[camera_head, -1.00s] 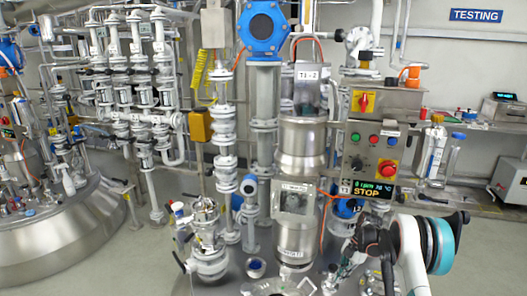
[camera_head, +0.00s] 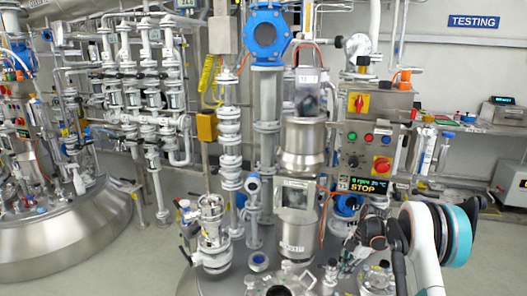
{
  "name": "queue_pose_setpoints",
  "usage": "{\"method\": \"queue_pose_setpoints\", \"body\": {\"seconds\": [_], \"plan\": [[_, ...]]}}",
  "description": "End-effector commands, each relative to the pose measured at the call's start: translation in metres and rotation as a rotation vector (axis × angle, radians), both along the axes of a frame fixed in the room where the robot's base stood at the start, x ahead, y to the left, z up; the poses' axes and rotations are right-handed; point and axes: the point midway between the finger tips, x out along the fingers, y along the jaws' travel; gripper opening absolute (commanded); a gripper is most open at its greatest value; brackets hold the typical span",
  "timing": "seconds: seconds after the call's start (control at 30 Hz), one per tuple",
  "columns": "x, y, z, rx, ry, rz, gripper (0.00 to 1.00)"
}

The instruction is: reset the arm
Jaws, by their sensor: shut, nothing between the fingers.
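My arm, white with a teal band and dark joints, stands at the lower right of the head view. My gripper (camera_head: 370,237) is the dark end at its left, low in front of the reactor's right side. It is shut, with nothing seen in it. Its fingertips are small and hard to make out against the fittings behind them.
The steel reactor lid with its glass and metal column (camera_head: 303,140) fills the middle. A control box (camera_head: 366,148) with a red knob and a STOP display (camera_head: 369,186) hangs above my gripper. A steel bench (camera_head: 465,182) runs along the right wall. Another vessel (camera_head: 65,240) stands left.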

Motion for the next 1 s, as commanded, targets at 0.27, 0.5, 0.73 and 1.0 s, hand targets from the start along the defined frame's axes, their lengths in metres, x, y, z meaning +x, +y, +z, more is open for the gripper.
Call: {"method": "queue_pose_setpoints", "body": {"seconds": [0.27,0.5,0.73,1.0], "plan": [[-0.006,0.013,0.073,-0.060,-0.006,-0.172,0.00],[-0.028,0.030,0.155,-0.118,-0.025,-0.403,0.00],[-0.064,0.047,0.223,-0.152,-0.053,-0.622,0.00],[-0.120,0.065,0.287,-0.160,-0.092,-0.880,0.00]]}}
